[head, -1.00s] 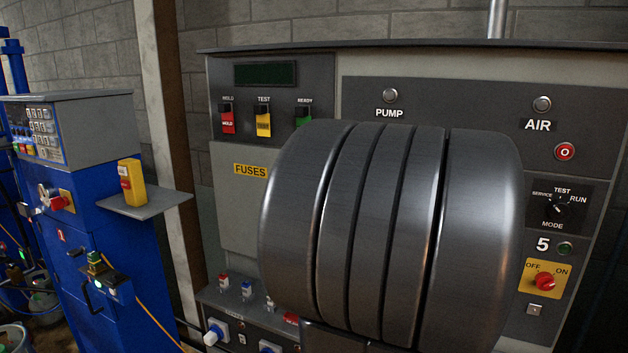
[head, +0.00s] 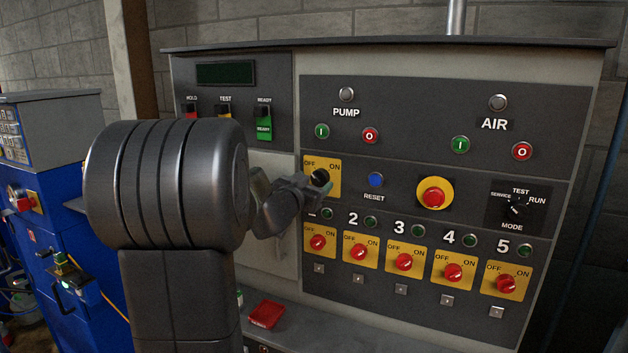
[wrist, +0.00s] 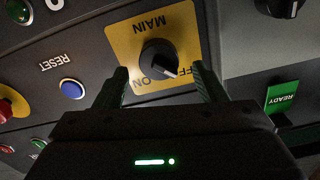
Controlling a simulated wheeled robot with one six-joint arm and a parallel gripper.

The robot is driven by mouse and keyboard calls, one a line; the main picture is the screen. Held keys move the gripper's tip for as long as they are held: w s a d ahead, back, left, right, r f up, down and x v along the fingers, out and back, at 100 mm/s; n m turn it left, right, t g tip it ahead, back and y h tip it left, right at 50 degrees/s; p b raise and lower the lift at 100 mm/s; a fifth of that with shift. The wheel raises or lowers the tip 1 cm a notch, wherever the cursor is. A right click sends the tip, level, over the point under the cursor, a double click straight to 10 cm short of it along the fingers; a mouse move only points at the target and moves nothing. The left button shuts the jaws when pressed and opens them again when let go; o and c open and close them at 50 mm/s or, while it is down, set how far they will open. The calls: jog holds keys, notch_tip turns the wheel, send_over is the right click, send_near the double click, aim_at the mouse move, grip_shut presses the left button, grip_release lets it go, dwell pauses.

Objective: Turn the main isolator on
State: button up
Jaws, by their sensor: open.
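The main isolator is a black rotary knob (head: 321,177) on a yellow plate (head: 329,190) marked OFF and ON. In the wrist view the plate (wrist: 181,22) appears upside down with the word MAIN, and the knob (wrist: 158,57) has a white pointer line that points toward the OFF lettering. My gripper (head: 312,188) is at the plate in the head view and hides part of its lower side. In the wrist view my gripper (wrist: 160,72) is open, with one finger on each side of the knob. Contact with the knob cannot be told.
A blue RESET button (head: 376,180) and a red emergency button on yellow (head: 435,196) sit right of the isolator. Red numbered switches, such as switch 2 (head: 359,251), run below it. A green READY switch (head: 264,124) is up left.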

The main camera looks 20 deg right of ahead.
aim_at(319, 179)
jog(key=shift+x, duration=1.1)
jog(key=c, duration=1)
